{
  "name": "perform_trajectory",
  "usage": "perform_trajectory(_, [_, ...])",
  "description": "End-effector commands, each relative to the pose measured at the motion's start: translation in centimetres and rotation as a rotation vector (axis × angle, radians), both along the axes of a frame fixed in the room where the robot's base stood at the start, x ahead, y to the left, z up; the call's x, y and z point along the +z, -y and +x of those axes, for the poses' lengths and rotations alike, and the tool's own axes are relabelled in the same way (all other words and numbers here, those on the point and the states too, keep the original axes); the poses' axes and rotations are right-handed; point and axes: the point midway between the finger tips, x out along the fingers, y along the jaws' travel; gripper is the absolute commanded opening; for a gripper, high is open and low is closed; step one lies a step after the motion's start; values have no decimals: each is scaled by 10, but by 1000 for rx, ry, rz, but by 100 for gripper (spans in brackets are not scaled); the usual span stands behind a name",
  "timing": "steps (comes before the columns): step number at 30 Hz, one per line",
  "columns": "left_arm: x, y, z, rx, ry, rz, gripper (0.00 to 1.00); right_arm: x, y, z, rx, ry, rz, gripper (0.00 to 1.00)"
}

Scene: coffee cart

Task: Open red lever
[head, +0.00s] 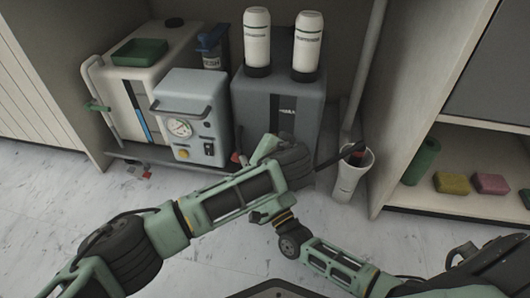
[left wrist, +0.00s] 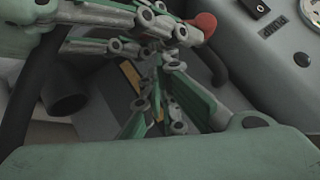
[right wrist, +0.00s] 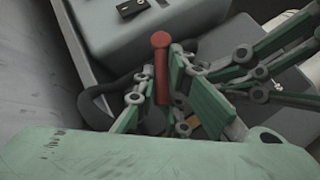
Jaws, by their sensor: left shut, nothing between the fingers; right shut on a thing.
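The red lever (right wrist: 161,66) stands in the right wrist view beside a grey machine; its round red end (left wrist: 205,22) shows in the left wrist view. A small red spot, likely the lever (head: 236,157), shows by the grey machine's lower right in the head view. My right gripper (right wrist: 162,90) is shut on the lever, a finger on each side, with the red end sticking out beyond them. My left gripper (left wrist: 158,85) is shut and empty, very close to the right fingers; whether they touch is unclear. In the head view my arms mostly hide the fingers.
The grey machine (head: 190,105) has a gauge and switches. A dark machine with two white canisters (head: 257,40) stands to its right. A white bin (head: 350,180) stands further right, near a shelf with sponges (head: 452,183). My arms cross, leaving little room between them.

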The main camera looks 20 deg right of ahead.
Motion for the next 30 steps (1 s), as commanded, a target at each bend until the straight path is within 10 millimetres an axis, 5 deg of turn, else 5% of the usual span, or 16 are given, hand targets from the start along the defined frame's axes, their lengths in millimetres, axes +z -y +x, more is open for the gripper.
perform_trajectory(22, [-14, -7, -3, 5, -6, 5, 0, -5, -7, -1, 12, -13, -7, 0])
perform_trajectory(23, [-14, -7, -3, 5, -6, 5, 0, -5, -6, -1, 11, -12, -7, 13])
perform_trajectory(30, [-15, -9, -3, 8, -9, 8, 0, -2, -5, 0, 9, -7, -4, 30])
